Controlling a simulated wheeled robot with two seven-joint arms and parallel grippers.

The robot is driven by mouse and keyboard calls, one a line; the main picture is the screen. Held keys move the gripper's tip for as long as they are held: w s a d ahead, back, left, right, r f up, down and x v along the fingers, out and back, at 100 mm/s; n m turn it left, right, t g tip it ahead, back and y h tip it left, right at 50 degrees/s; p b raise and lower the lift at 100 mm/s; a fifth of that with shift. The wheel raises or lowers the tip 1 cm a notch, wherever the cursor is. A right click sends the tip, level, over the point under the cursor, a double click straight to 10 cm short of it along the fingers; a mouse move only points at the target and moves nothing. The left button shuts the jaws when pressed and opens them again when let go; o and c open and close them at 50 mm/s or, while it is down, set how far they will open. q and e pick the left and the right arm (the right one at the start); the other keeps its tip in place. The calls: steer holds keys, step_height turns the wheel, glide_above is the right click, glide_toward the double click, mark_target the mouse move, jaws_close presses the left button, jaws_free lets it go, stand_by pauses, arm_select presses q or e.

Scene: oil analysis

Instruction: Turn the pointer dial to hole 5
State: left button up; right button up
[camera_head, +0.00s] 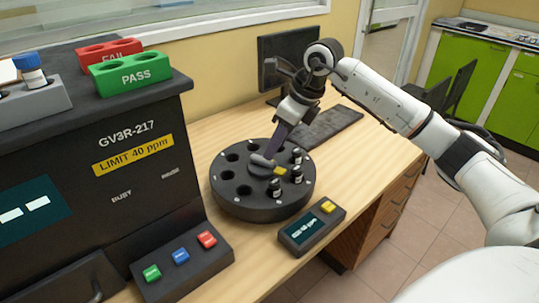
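The pointer dial is the grey knob (262,160) at the centre of a round black carousel (250,208) on the wooden table. The carousel has a ring of holes, and several small dark vials with light tops (277,187) stand in holes on its right side. A yellow mark (280,171) sits beside the knob. The hole numbers are too small to read. My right gripper (268,157) points down at the knob, its fingers at or just above it. Whether the fingers are closed on the knob is unclear. My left gripper is not in view.
A small meter with a screen and yellow button (312,227) lies in front of the carousel. A black analyser (95,140) with a button panel (182,262) stands at left. A keyboard (325,128) and monitor (290,58) are behind. Bare table (345,165) shows at right.

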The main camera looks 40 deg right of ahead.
mark_target(264, 161)
steer(key=shift+x, duration=2.3)
steer(key=shift+c, duration=0.4)
jaws_close()
steer(key=shift+r, duration=0.1)
steer(key=m, duration=0.1)
steer(key=m+h, duration=0.1)
steer(key=m, duration=0.1)
steer(key=shift+a+t+p, duration=0.3)
steer(key=shift+a+p, duration=0.05)
steer(key=m+h, duration=0.1)
steer(key=m, duration=0.2)
steer(key=a+m+h, duration=0.1)
steer(key=m, duration=0.1)
steer(key=shift+m, duration=0.4)
